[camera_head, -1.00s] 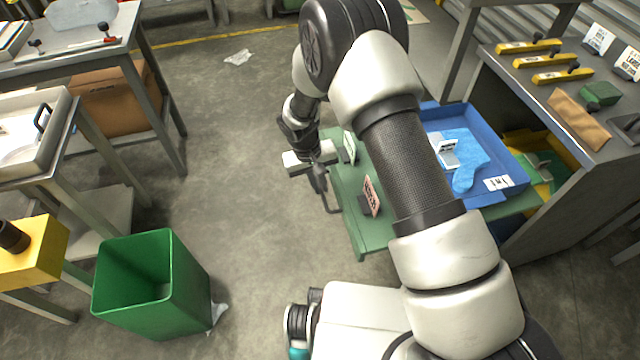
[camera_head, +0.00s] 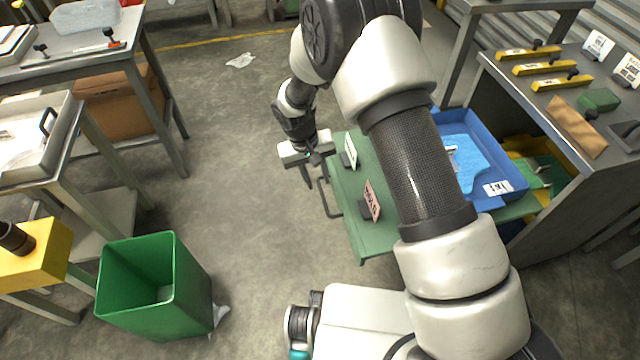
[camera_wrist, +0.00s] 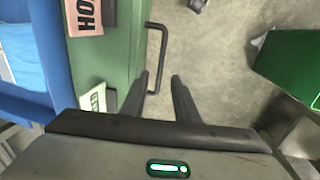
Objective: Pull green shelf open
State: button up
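The green shelf (camera_head: 352,207) is pulled out from the grey workbench on the right, with a blue tray on it. Its dark bar handle (camera_head: 325,197) sticks out from the front edge; in the wrist view the handle (camera_wrist: 163,58) shows as a bracket on the green front. My gripper (camera_head: 314,180) is beside the far end of the handle, pointing down. In the wrist view my gripper (camera_wrist: 160,82) has its two fingers spread apart with floor showing between them. The handle's near end lies close to the left finger; I cannot tell whether they touch. Nothing is held.
The blue tray (camera_head: 513,187) holds a blue cloth (camera_head: 470,165). Two small signs, one pink (camera_head: 372,201) and one white (camera_head: 350,153), stand on the shelf. A green bin (camera_head: 190,285) stands at the lower left.

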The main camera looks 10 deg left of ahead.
notch_tip(320, 180, up, 12)
jog(key=a+p, duration=0.2)
jog(key=shift+s+f, duration=0.25)
jog(key=shift+s, duration=0.2)
jog(key=s+d+r+m+t+y, duration=0.1)
jog(key=s+d+r, duration=0.1)
jog(key=d+r, duration=0.65)
jog(key=s+d+r+m, duration=0.1)
jog(key=d+r, duration=0.4)
jog(key=r, duration=0.6)
jog(key=s+d+r+m+t, duration=0.1)
jog(key=s+d+r, duration=0.25)
jog(key=s, duration=0.25)
jog(key=s+d+r+m+t+y, duration=0.1)
jog(key=s+d+r+t, duration=0.15)
jog(key=s+d, duration=0.3)
jog(key=s+d+r, duration=0.3)
jog(key=s, duration=0.4)
notch_tip(320, 180, up, 22)
jog(key=p, duration=2.2)
jog(key=shift+w+f, duration=0.15)
jog(key=shift+w, duration=0.05)
